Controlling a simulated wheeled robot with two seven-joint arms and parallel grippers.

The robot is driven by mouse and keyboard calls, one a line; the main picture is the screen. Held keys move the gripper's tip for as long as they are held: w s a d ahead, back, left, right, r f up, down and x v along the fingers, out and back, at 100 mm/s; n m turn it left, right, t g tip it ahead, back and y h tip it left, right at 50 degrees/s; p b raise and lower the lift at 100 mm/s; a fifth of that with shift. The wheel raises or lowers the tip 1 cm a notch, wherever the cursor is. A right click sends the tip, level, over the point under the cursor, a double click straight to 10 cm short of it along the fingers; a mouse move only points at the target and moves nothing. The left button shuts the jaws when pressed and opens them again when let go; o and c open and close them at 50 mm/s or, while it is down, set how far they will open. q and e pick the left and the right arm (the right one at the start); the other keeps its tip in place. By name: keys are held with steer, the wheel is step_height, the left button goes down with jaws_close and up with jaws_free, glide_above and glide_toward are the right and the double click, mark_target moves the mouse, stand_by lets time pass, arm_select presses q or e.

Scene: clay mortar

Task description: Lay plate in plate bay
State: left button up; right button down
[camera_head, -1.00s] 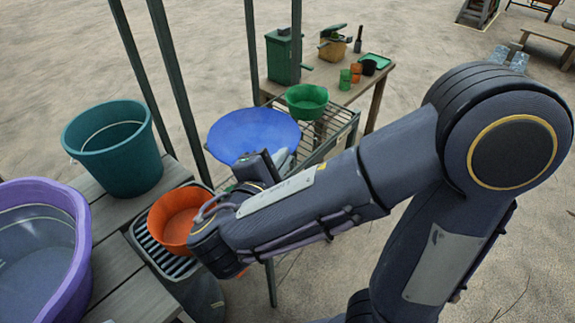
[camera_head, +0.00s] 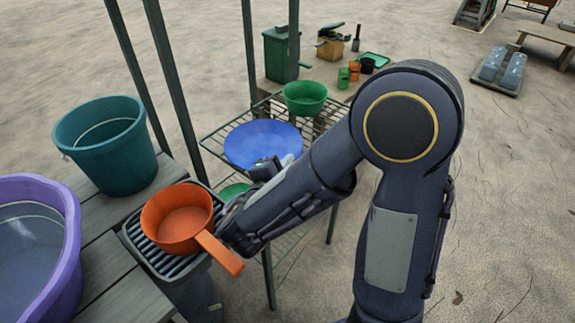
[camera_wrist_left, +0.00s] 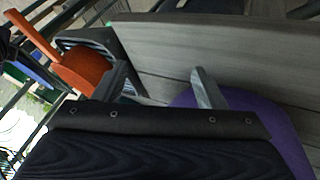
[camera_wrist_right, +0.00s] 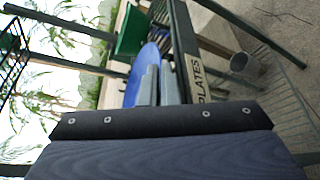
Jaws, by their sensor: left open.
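The blue plate (camera_head: 262,143) is at the upper shelf of the wire rack (camera_head: 213,140) in the head view. It appears nearly edge-on in the right wrist view (camera_wrist_right: 148,58). My right gripper (camera_head: 268,168) is at its near rim; its fingers (camera_wrist_right: 158,86) are close together on the rim. A "PLATES" label (camera_wrist_right: 196,78) is on the rack's edge beside the fingers. Whether the plate touches the shelf I cannot tell. My left gripper (camera_wrist_left: 160,88) is open and empty above the wooden bench, outside the head view.
A teal bucket (camera_head: 108,145) and purple tub (camera_head: 35,245) stand on the bench. A green bowl (camera_head: 305,97) shares the upper shelf. Dark posts (camera_head: 172,85) rise beside the rack.

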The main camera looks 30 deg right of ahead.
arm_select(q)
steer(key=shift+f, duration=0.15)
arm_select(e)
steer(key=shift+f, duration=0.1)
steer(key=c, duration=2)
jaws_free()
steer(key=shift+o, duration=0.2)
